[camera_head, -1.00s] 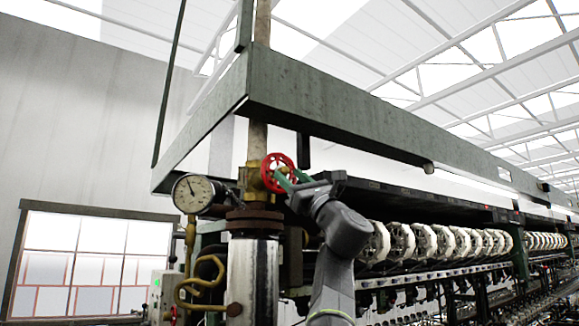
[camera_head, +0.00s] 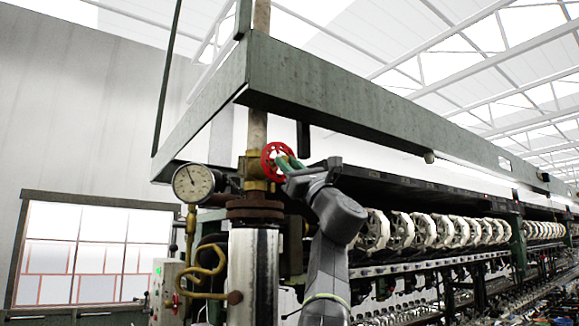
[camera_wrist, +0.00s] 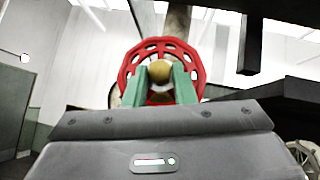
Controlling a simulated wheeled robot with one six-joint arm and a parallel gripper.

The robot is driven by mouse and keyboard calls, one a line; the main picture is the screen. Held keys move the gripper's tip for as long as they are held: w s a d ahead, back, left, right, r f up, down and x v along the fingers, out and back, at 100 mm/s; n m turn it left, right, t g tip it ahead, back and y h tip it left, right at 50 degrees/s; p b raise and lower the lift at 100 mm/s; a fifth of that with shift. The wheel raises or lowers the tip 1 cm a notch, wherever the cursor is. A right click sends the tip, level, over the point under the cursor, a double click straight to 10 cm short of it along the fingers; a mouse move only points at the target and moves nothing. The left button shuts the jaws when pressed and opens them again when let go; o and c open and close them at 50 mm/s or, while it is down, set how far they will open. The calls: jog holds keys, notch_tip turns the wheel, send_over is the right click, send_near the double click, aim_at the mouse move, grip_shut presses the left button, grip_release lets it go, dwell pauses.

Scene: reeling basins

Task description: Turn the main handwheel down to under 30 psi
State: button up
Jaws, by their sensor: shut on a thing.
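The red main handwheel (camera_head: 265,166) sits on a brass valve body (camera_head: 254,170) on the vertical pipe. In the wrist view the handwheel (camera_wrist: 160,43) faces me, with a brass-coloured hub in its middle. My gripper (camera_head: 284,162) is at the wheel from the right, its green fingers reaching onto it. In the wrist view the two fingers of my gripper (camera_wrist: 161,84) lie on either side of the hub and are shut on the wheel. The round pressure gauge (camera_head: 192,184) is left of the valve. Its needle points up and slightly left; its numbers are too small to read.
A green steel beam frame (camera_head: 330,95) hangs above the wheel, with a short dark post (camera_head: 303,139) close by. A rusty flange (camera_head: 254,210) and a shiny cylinder (camera_head: 254,275) stand below. A row of white reels (camera_head: 410,229) runs to the right.

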jog(key=shift+m+t+h, duration=0.3)
jog(key=shift+m+t, duration=0.1)
jog(key=m+t+h, duration=0.2)
jog(key=m+h, duration=0.4)
jog(key=m, duration=0.1)
jog(key=a+m+t+h, duration=0.1)
jog(key=m+t+h, duration=0.1)
jog(key=m+h, duration=0.4)
jog(key=s+r+m+t+h, duration=0.1)
jog(key=m+h, duration=0.6)
jog(key=m, duration=0.3)
jog(key=shift+a+r+t+p, duration=0.1)
jog(key=shift+a+t+p, duration=0.1)
jog(key=shift+t+p, duration=0.2)
jog(key=m+h+p, duration=0.1)
jog(key=m+g+h+p, duration=0.1)
jog(key=m, duration=0.1)
jog(key=m+g+h+p, duration=0.1)
jog(key=p, duration=0.1)
jog(key=shift+a+r+m, duration=0.1)
jog(key=shift+r+m, duration=0.15)
jog(key=shift+m, duration=0.15)
jog(key=shift+s+f+m+g+h, duration=0.15)
jog(key=shift+m+g+h, duration=0.15)
jog(key=shift+m+g, duration=0.5)
jog(key=shift+r+m+g, duration=0.2)
jog(key=shift+m+g, duration=0.9)
jog(key=shift+m, duration=0.2)
